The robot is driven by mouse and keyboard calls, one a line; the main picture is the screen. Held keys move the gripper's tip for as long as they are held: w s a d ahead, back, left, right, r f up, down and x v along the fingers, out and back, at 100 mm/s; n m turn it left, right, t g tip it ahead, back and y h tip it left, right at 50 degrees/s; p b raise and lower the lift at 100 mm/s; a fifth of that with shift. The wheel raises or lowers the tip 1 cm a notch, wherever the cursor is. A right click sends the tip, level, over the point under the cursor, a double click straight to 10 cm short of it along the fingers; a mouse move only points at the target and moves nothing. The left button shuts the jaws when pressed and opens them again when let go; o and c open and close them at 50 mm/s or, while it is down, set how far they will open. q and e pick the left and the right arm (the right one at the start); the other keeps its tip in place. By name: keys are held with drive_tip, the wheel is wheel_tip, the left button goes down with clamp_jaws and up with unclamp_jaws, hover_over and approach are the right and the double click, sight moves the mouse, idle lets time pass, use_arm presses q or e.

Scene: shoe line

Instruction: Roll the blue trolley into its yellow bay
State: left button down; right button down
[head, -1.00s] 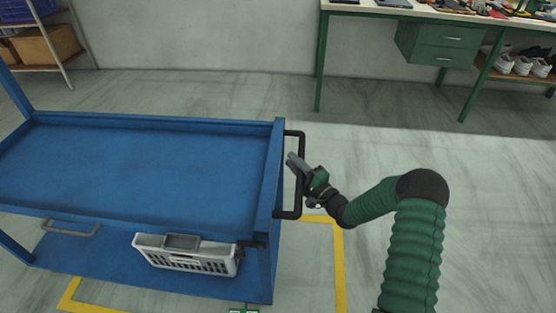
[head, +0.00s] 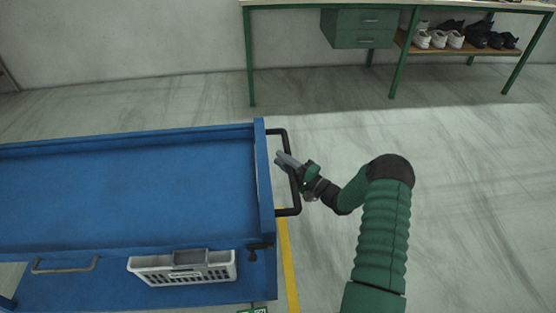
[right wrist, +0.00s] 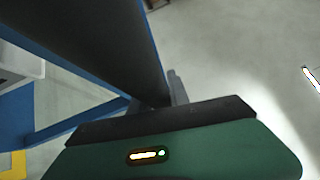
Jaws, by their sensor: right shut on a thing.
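The blue trolley (head: 130,190) fills the left of the head view, with an empty top tray and a lower shelf. Its black push handle (head: 297,190) stands out from its right end. My right gripper (head: 284,163) is shut on that handle near its upper half. In the right wrist view the gripper (right wrist: 172,90) shows only in part. A yellow floor line (head: 289,262) of the bay runs along the trolley's right end, and a bit of yellow also shows in the right wrist view (right wrist: 14,163). The rest of the bay outline is hidden or out of frame. My left gripper is not in view.
A grey crate (head: 183,269) sits on the trolley's lower shelf. A green workbench (head: 358,28) with drawers stands at the back wall, with shoes (head: 440,40) on its shelf. The floor right of the trolley is clear.

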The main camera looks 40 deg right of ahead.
drive_tip(key=shift+s+d+f, duration=0.15)
drive_tip(key=shift+s+f, duration=0.15)
drive_tip(key=shift+f, duration=0.05)
drive_tip(key=shift+d, duration=0.1)
drive_tip(key=c, duration=1.4)
unclamp_jaws()
drive_tip(key=shift+o, duration=0.7)
drive_tip(key=shift+d, duration=0.1)
drive_tip(key=shift+r, duration=0.1)
drive_tip(key=shift+r, duration=0.1)
drive_tip(key=shift+s+d, duration=0.1)
drive_tip(key=shift+s, duration=0.1)
drive_tip(key=p+v, duration=0.2)
drive_tip(key=v, duration=1.4)
drive_tip(key=shift+s+p, duration=0.15)
drive_tip(key=shift+p, duration=0.25)
drive_tip(key=shift+d, duration=0.15)
